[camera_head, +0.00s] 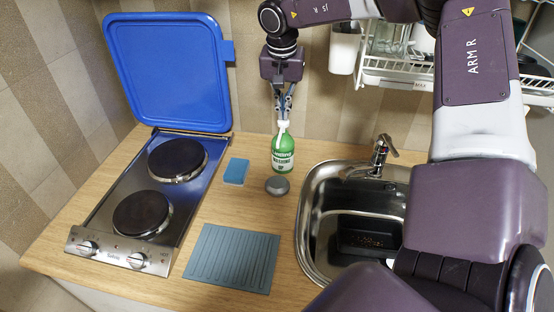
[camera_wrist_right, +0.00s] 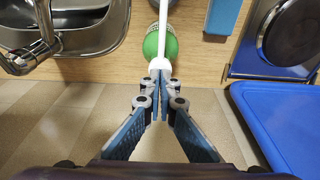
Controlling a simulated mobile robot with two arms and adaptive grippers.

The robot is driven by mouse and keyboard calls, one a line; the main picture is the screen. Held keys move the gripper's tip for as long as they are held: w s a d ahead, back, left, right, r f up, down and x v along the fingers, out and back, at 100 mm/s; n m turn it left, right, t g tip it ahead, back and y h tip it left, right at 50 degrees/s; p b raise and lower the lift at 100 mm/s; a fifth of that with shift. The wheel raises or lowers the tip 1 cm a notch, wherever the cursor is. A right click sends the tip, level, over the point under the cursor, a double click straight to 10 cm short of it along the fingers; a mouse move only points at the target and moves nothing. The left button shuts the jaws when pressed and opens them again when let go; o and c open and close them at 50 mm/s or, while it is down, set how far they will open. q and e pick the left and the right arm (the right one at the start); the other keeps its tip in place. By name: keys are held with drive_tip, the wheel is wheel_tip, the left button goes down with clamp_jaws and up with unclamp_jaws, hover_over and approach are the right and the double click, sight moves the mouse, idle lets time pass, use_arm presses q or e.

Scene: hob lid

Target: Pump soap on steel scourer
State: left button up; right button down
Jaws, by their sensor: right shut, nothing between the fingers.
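The green soap bottle (camera_head: 283,155) with a white pump top stands upright on the wooden counter, left of the sink. The steel scourer (camera_head: 277,185), a small grey round pad, lies on the counter just in front of the bottle. My right gripper (camera_head: 284,116) is shut and points down at the pump top, with nothing between its fingers. In the right wrist view its fingertips (camera_wrist_right: 161,72) are at the white pump head, over the green bottle (camera_wrist_right: 168,45). Whether they touch or press it, I cannot tell. My left gripper is not in view.
A blue sponge (camera_head: 236,171) lies left of the scourer. A grey ribbed mat (camera_head: 233,259) is at the front. The hob (camera_head: 123,252) with its raised blue lid (camera_head: 170,70) is left. The sink (camera_head: 305,235) and tap (camera_head: 379,158) are right. A dish rack (camera_head: 400,75) hangs above.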

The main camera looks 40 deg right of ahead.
drive_tip(key=shift+s+f+b, duration=0.1)
drive_tip(key=shift+f+b, duration=0.7)
drive_tip(key=shift+f, duration=0.4)
drive_tip(key=shift+r, duration=0.25)
drive_tip(key=shift+r+p, duration=1.1)
drive_tip(key=shift+r, duration=0.35)
drive_tip(key=shift+r, duration=0.1)
drive_tip(key=shift+r+p, duration=2.1)
drive_tip(key=shift+r, duration=0.8)
